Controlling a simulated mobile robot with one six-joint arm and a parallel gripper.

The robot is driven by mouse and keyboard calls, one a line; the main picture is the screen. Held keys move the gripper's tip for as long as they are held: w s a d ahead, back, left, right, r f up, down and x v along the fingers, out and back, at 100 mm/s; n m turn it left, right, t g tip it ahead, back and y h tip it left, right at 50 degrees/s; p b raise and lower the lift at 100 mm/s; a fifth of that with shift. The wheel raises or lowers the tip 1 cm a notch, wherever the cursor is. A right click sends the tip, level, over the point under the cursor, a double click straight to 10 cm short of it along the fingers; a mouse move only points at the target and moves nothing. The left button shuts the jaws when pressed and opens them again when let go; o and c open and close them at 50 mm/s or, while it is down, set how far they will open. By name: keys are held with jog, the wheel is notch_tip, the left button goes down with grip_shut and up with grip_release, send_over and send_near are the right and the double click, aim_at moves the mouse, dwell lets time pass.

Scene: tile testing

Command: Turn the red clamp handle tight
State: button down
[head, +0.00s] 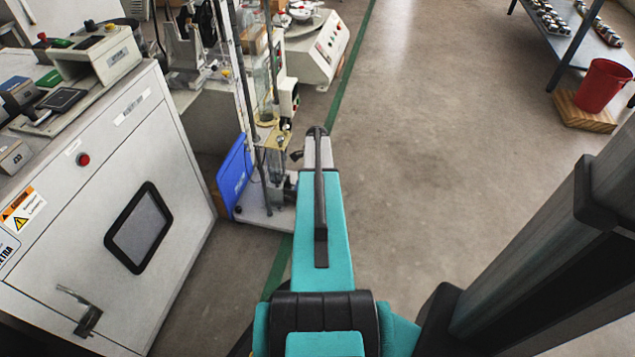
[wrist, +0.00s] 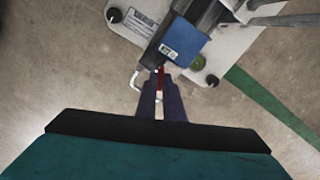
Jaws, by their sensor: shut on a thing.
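The red clamp handle (wrist: 160,79) shows in the wrist view as a small red strip between my fingers. My gripper (wrist: 160,84) is shut on it, with the two dark fingers on either side, and they hide most of the handle. Just beyond it is a dark clamp body with a blue block (wrist: 183,43) on a pale base plate (wrist: 235,42). A bent metal rod (wrist: 134,80) sticks out to the left of the fingers. In the head view my teal arm reaches toward the test stand, and the handle and fingertips cannot be made out there.
In the head view the test stand's base (head: 262,216) is on the floor, with a blue panel (head: 235,175) at its left. A white cabinet (head: 120,215) stands further left. A red bucket (head: 603,86) is at the far right. The floor to the right is open.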

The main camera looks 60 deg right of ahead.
jog(key=shift+m+p, duration=1.15)
jog(key=shift+m, duration=1.25)
jog(key=c, duration=2.1)
grip_release()
jog(key=shift+r, duration=0.15)
jog(key=shift+r+p, duration=2.35)
jog(key=shift+r, duration=1.05)
